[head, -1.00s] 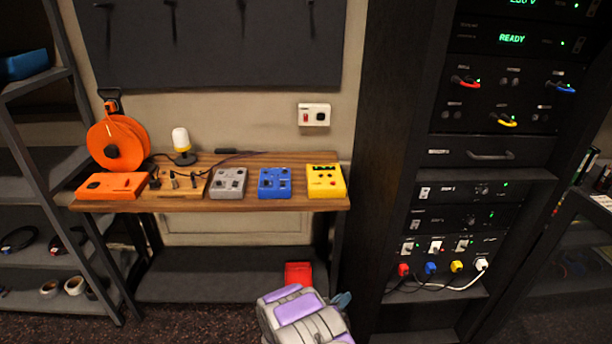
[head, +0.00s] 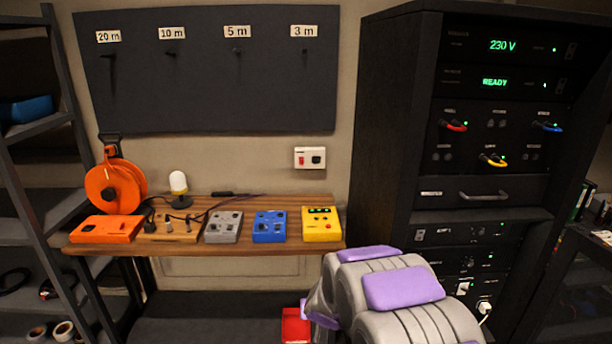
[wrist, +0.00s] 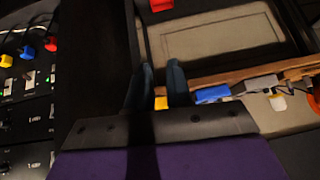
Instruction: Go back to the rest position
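My gripper (wrist: 161,70) shows in the wrist view with two dark blue-grey fingers apart and nothing held between them. The yellow box seen past the fingers stands on the bench beyond. In the head view my grey and purple arm fills the lower right, in front of the rack, and my fingers are hidden there.
A wooden bench (head: 205,246) holds an orange cable reel (head: 112,188), a lamp (head: 179,186), and orange, grey, blue and yellow boxes (head: 322,224). A red box (head: 295,326) sits below. A black equipment rack (head: 388,130) stands right, with an open-shelf unit at left.

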